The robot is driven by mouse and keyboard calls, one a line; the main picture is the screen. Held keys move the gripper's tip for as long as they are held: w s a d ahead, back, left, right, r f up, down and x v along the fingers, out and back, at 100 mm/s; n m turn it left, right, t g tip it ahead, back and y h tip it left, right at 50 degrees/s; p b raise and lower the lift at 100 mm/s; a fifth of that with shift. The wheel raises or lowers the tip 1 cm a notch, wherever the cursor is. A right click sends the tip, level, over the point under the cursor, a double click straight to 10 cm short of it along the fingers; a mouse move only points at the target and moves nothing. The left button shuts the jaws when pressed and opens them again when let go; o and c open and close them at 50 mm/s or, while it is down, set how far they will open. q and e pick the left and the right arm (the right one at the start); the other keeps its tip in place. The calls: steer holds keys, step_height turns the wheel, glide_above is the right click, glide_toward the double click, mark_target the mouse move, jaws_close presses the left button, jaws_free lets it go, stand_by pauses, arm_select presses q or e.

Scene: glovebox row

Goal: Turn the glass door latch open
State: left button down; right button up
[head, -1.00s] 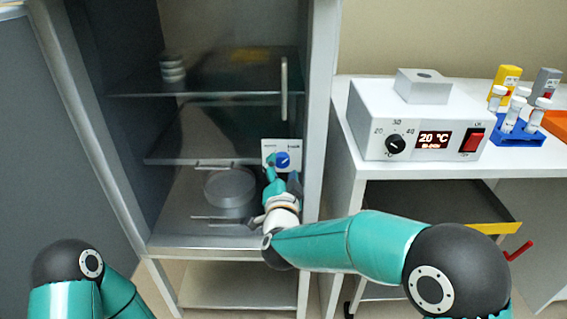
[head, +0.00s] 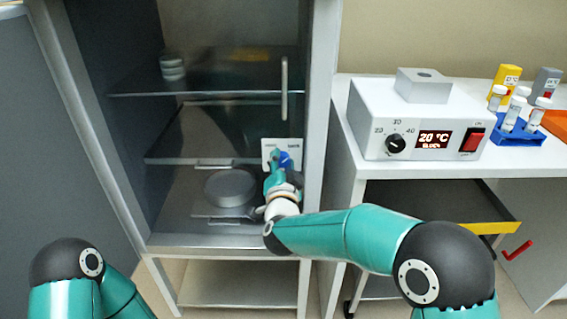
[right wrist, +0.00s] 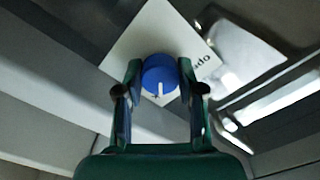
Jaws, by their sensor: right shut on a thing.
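The glass door latch is a blue round knob (head: 285,159) on a white plate (head: 268,146) at the right side of the cabinet's glass front. My right gripper (head: 276,161) is at the knob and partly covers it in the head view. In the right wrist view the knob (right wrist: 160,74) sits between the two fingers of my right gripper (right wrist: 160,80), which is shut on it. A white line on the knob points down there, and part of a printed word shows on the plate (right wrist: 150,35). My left gripper is out of view.
The glass door has an upright bar handle (head: 284,88) above the latch. Behind the glass are shelves, a grey round dish (head: 230,188) and a small stack (head: 172,67). A white control box (head: 418,122) and a blue tube rack (head: 519,134) stand on the right-hand bench (head: 348,150).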

stand_by(0.3)
steer(key=n+p, duration=0.1)
steer(key=n, duration=0.3)
steer(key=n+p, duration=0.1)
steer(key=n, duration=0.3)
steer(key=shift+n, duration=0.3)
steer(key=n+p, duration=0.2)
steer(key=n, duration=0.2)
steer(key=shift+n, duration=0.3)
steer(key=n+p, duration=0.1)
steer(key=n, duration=0.3)
steer(key=shift+f+n+p, duration=0.1)
steer(key=shift+n+p, duration=0.2)
steer(key=shift+p, duration=0.05)
steer(key=o, duration=1.1)
steer(key=shift+o, duration=0.2)
